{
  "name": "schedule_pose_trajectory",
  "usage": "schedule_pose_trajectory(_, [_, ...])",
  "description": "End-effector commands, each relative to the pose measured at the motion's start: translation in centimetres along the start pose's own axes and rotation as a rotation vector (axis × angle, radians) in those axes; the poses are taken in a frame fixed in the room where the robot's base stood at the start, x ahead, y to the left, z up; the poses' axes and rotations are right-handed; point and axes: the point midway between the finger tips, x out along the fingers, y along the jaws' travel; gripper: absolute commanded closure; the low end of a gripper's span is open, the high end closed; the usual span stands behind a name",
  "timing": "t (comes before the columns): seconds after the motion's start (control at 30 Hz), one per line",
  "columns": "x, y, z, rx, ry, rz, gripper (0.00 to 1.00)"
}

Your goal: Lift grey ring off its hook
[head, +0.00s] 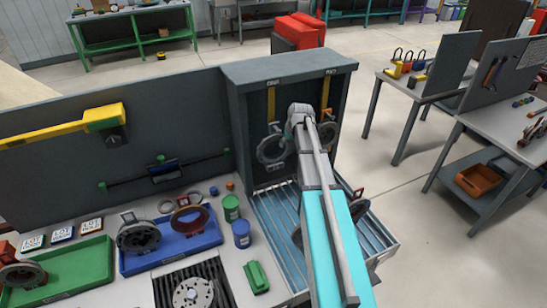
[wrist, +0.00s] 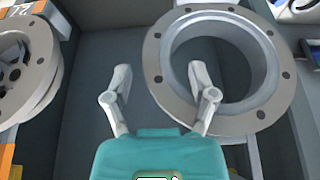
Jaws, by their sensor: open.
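The grey ring, a wide flange with bolt holes, fills the upper right of the wrist view (wrist: 154,58). It appears to be the ring hanging on the left side of the dark cabinet in the head view (head: 262,153). My gripper (wrist: 160,80) is open and empty. Its right finger overlaps the ring's lower left rim in the picture, and its left finger is over the bare backing. I cannot tell whether the right finger touches. In the head view my arm hides the fingertips. The ring's hook is not clearly visible.
A second grey flange (wrist: 47,62) is at the left of the wrist view. A slatted conveyor (head: 272,218) lies below the dark cabinet (head: 240,110). A blue tray (head: 150,262) with rings and flanges, a green tray (head: 95,268) and blue and green cans stand to the left.

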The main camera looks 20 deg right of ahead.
Motion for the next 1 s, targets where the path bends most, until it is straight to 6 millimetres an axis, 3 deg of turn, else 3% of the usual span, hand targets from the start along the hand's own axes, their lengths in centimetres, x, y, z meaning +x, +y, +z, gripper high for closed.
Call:
schedule_pose_trajectory(0.2, [1.57, 0.03, 0.06, 0.0, 0.0, 0.0, 0.27])
schedule_pose_trajectory(0.87, [1.63, 0.1, 0.05, 0.001, 0.0, 0.001, 0.27])
schedule_pose_trajectory(0.9, [1.63, 0.11, 0.05, 0.001, 0.0, 0.001, 0.29])
schedule_pose_trajectory(1.0, [1.63, 0.12, 0.05, 0.001, 0.0, 0.001, 0.47])
